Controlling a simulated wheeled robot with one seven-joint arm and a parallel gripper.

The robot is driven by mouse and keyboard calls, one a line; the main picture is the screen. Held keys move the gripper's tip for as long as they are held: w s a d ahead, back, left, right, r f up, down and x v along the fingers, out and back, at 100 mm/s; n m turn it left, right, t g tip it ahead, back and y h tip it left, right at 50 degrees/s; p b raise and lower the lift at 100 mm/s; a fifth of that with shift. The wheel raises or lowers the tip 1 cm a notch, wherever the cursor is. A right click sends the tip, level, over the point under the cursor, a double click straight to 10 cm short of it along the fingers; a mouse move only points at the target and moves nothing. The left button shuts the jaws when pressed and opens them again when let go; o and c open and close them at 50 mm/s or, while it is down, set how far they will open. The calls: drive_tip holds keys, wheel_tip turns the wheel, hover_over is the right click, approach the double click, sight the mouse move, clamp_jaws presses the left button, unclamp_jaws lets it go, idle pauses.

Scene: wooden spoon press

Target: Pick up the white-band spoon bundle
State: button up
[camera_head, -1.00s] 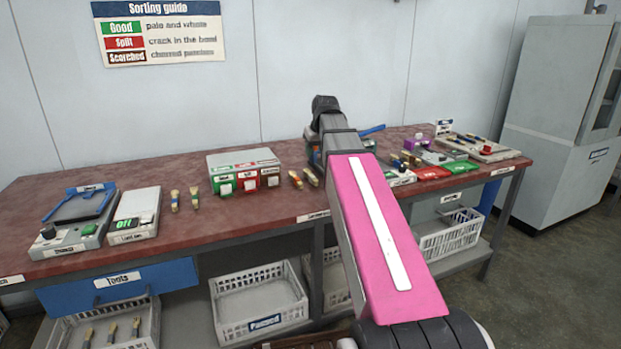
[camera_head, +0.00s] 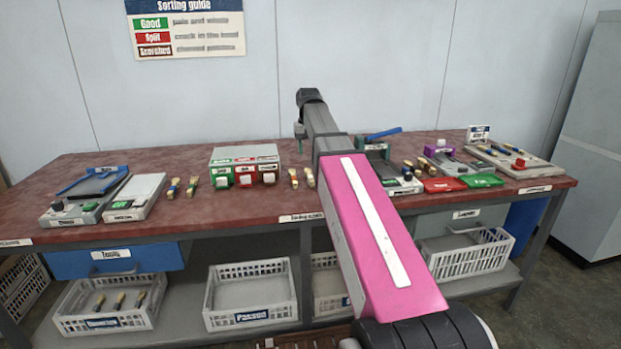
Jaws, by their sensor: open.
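Several small wooden spoon bundles lie on the red-brown workbench (camera_head: 250,205). One pair, a left bundle (camera_head: 173,188) and a right bundle (camera_head: 193,186), lies left of the sorting box. Another pair, a left bundle (camera_head: 294,178) and a right bundle (camera_head: 309,177), lies just right of that box. More small bundles (camera_head: 415,165) lie farther right, beyond my arm. The bands are too small to tell which one is white. My pink and grey arm reaches up over the bench's middle.
A scale (camera_head: 135,197) and a blue-framed device (camera_head: 90,190) stand at left. Red (camera_head: 444,185) and green (camera_head: 482,181) pads lie at right. White crates (camera_head: 250,293) sit on the lower shelf. A grey cabinet (camera_head: 597,150) stands right.

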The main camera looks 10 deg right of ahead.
hover_over(309, 174)
drive_tip(key=f, duration=0.4)
drive_tip(key=shift+s+a+f, duration=0.2)
drive_tip(key=shift+s, duration=0.05)
drive_tip(key=shift+w+d+f, duration=0.1)
drive_tip(key=shift+d+f, duration=0.05)
drive_tip(key=shift+f, duration=1.35)
drive_tip(key=shift+d+f, duration=0.1)
drive_tip(key=shift+f, duration=1.4)
clamp_jaws()
